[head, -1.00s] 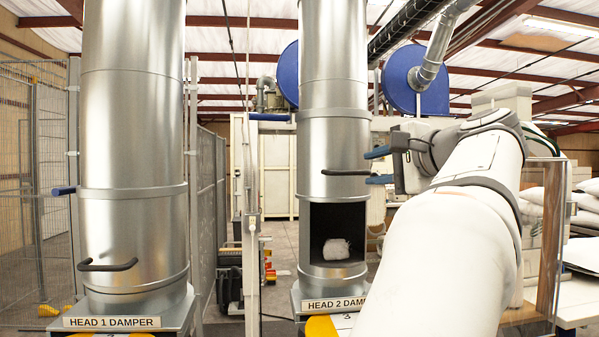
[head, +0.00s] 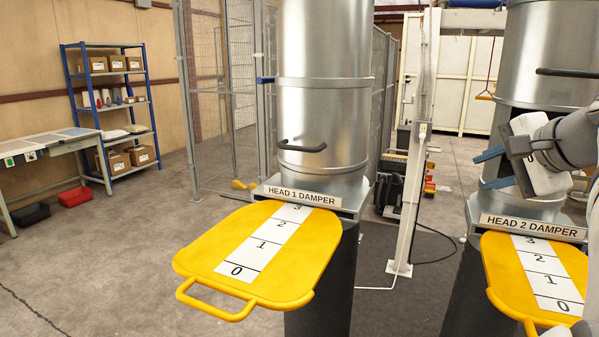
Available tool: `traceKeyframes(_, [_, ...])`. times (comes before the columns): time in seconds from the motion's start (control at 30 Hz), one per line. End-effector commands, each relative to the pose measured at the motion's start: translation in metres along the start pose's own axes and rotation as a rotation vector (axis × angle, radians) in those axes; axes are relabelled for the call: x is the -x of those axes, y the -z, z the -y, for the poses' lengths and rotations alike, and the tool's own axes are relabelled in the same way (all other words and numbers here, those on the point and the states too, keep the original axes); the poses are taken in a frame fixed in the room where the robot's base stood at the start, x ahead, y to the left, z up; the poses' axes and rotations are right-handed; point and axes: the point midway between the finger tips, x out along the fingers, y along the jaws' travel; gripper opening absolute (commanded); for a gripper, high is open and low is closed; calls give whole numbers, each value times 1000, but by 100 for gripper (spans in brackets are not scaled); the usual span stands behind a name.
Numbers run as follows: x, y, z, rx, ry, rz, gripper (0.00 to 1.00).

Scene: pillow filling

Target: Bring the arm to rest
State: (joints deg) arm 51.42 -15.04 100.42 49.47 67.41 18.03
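My gripper (head: 489,169) shows at the right edge of the head view, in front of the Head 2 damper column (head: 545,50). Its two blue fingers point left and stand apart, with nothing between them. My white arm comes in from the right edge, and most of it is out of frame. The gripper covers much of the lower Head 2 column, below its black handle (head: 569,73), so the opening there is largely hidden.
The Head 1 damper column (head: 325,110) stands at centre with a yellow numbered plate (head: 200,250) jutting out. Another yellow plate (head: 507,278) lies below Head 2. A workbench (head: 55,140) and blue shelf (head: 150,105) stand at far left. The left floor is mostly clear.

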Motion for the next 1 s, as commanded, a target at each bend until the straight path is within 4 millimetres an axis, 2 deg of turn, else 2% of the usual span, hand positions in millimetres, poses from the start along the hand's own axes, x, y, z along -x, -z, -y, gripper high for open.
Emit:
traceKeyframes(0.03, [-20, -27, -14, 62, -56, 46, 32])
traceKeyframes(0.2, [-67, -101, -75, 313, -246, 169, 32])
traceKeyframes(0.33, [-87, -154, -127, 546, -370, 267, 32])
traceKeyframes(0.5, [-98, -209, -196, 889, -494, 390, 32])
traceKeyframes(0.6, [-98, -230, -229, 1069, -538, 448, 32])
traceKeyframes(0.7, [-97, -241, -252, 1205, -563, 487, 32])
traceKeyframes(0.83, [-97, -248, -267, 1298, -576, 511, 32])
traceKeyframes(1.0, [-96, -248, -271, 1318, -581, 516, 32])
